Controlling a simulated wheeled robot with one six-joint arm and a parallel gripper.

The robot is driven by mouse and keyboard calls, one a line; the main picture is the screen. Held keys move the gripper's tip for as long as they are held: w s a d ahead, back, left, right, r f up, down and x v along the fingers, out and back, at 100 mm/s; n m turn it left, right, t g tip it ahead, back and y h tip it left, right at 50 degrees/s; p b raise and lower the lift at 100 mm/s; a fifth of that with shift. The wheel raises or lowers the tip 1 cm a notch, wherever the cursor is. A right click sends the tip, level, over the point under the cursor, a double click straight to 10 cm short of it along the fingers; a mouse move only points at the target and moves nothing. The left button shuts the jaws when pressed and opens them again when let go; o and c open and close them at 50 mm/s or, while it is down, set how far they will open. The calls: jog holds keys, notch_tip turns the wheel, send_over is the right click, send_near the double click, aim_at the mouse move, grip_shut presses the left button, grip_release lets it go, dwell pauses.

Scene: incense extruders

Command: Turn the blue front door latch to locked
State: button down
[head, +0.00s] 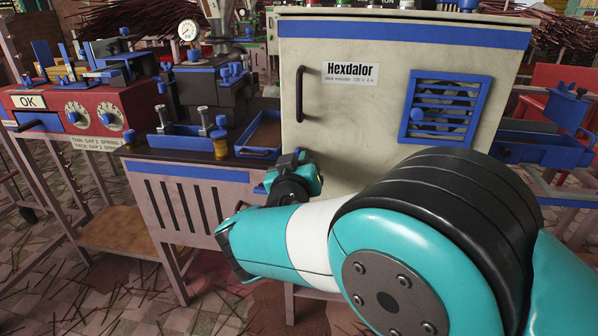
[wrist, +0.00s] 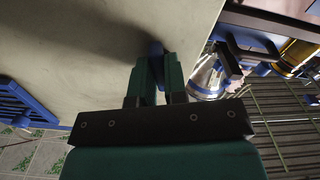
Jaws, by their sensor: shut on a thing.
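The cream Hexdalor cabinet door (head: 400,135) is closed at its front face, with a dark handle (head: 299,94) near its left edge. My gripper (head: 303,160) is at the lower left part of this door, below the handle. In the wrist view my gripper (wrist: 158,75) has its two green fingers shut on the blue latch (wrist: 156,49), close to the door's edge. The tip of the latch shows between the fingers; the rest is hidden by them. In the head view my gripper covers the latch, so its turned angle cannot be told.
A blue vent (head: 446,108) with a small blue knob is on the door's right side. A blue tray (head: 262,134) and metal posts stand on the bench left of the cabinet. A red machine (head: 75,115) with dials is farther left. Sticks litter the floor.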

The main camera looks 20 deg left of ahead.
jog(key=m+b, duration=0.7)
jog(key=b, duration=0.4)
jog(key=shift+f, duration=0.1)
jog(key=shift+m+b, duration=0.4)
jog(key=c, duration=1.2)
grip_release()
jog(key=shift+o, duration=0.2)
